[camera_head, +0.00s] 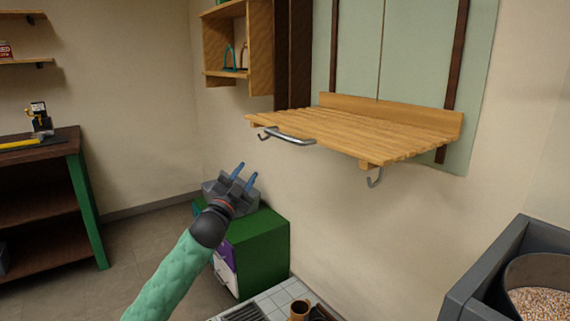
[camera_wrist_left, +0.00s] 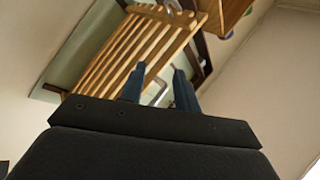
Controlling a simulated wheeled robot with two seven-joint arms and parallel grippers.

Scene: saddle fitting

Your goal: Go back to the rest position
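My left gripper (camera_head: 246,171) is raised in mid-air in front of the green cabinet, on a green padded arm from the lower left. Its two blue fingers stand apart with nothing held between them. In the left wrist view the open fingers (camera_wrist_left: 160,70) point up toward the slatted wooden wall rack. In the head view that rack (camera_head: 365,135) is to the right of and above the gripper, clear of it. My right gripper is out of view.
A green cabinet (camera_head: 262,245) stands behind the left gripper. A workbench (camera_head: 40,155) is at the far left. A grey bin (camera_head: 482,278) with a pellet-filled bucket (camera_head: 540,300) is at the lower right. A tiled surface (camera_head: 278,297) lies at the bottom. The wall below the rack is bare.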

